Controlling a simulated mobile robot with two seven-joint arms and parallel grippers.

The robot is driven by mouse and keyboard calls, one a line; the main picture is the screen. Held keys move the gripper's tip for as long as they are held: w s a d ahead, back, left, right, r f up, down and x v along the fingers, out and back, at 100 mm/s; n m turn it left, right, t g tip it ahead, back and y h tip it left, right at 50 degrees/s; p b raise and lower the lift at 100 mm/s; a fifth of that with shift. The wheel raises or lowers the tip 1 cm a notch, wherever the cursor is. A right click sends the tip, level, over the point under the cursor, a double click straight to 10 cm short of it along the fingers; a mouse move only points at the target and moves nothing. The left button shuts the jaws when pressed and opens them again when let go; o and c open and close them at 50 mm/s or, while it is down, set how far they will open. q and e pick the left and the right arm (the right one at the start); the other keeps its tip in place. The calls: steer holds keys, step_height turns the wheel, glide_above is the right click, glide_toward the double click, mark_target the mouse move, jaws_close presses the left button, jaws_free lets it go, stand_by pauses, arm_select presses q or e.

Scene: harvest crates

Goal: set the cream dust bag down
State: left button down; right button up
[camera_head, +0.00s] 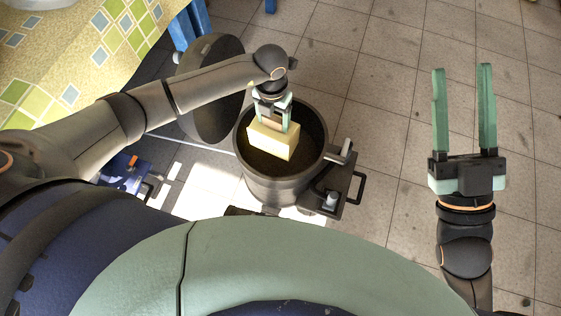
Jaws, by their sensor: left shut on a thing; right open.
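The cream dust bag (273,142) is a small boxy thing over the mouth of a dark round bin. My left gripper (272,119) is shut on its top and holds it from above. The bag covers part of the bin's dark inside, and I cannot tell whether it touches the bottom. The bin (275,187) stands on the floor with its mouth open upward. My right gripper (464,112) is open and empty, off to the right over the tiled floor.
A round dark lid (208,105) stands tilted open at the bin's left. A bracket with a handle (345,185) sticks out at the bin's right. A table with a patterned cloth (75,50) fills the upper left. The tiled floor (380,100) is clear at the right.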

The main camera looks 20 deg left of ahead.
mark_target(277, 131)
arm_select(q)
steer(key=f+n+b, duration=0.1)
steer(key=f+n, duration=0.1)
steer(key=f+n+b, duration=0.1)
steer(key=f, duration=0.1)
steer(key=d+f+n+b, duration=0.1)
steer(key=f+n, duration=0.1)
steer(key=shift+w+n, duration=0.1)
steer(key=shift+n, duration=0.2)
step_height(277, 131, down, 6)
steer(key=shift+r+b, duration=0.2)
steer(key=shift+b, duration=1.05)
steer(key=shift+f+b, duration=1.05)
steer(key=shift+f, duration=1.1)
arm_select(e)
steer(key=shift+s+a+f+n+y, duration=0.3)
steer(key=shift+s+f+n+y, duration=0.4)
steer(key=shift+s+f+y, duration=0.25)
steer(key=shift+s+a+f+n+y, duration=0.25)
steer(key=shift+s+f+n+y, duration=0.5)
steer(key=shift+f+y, duration=0.25)
arm_select(q)
steer(key=shift+f, duration=0.1)
